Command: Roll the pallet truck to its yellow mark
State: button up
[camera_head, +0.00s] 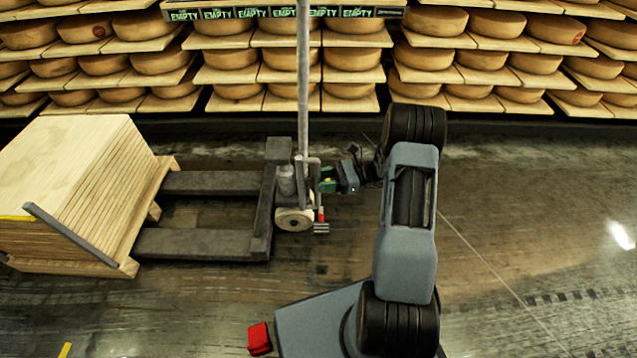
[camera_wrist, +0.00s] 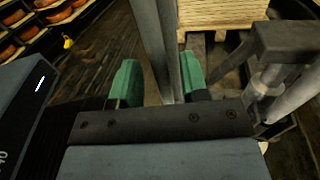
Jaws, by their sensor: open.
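The grey pallet truck (camera_head: 262,215) stands left of my arm in the head view, its two forks pointing left to a pallet stacked with boards. Its upright pole (camera_head: 303,75) rises in front of the shelves. My gripper (camera_head: 328,180) is open beside the truck's front end. In the wrist view the pole (camera_wrist: 158,45) passes between the two green fingers of my gripper (camera_wrist: 160,78); I cannot tell whether they touch it. A short yellow strip (camera_head: 65,350) lies on the floor at the bottom left; I cannot tell whether it is the truck's mark.
The board stack (camera_head: 70,165) sits on a wooden pallet (camera_head: 150,215) at the left. Shelves of cheese wheels (camera_head: 335,60) line the back. A small yellow thing (camera_wrist: 68,42) is on the floor in the wrist view. The floor to the right is clear.

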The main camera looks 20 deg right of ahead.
jog(key=shift+w+a, duration=0.1)
jog(key=shift+a, duration=0.75)
jog(key=shift+c, duration=0.3)
grip_shut()
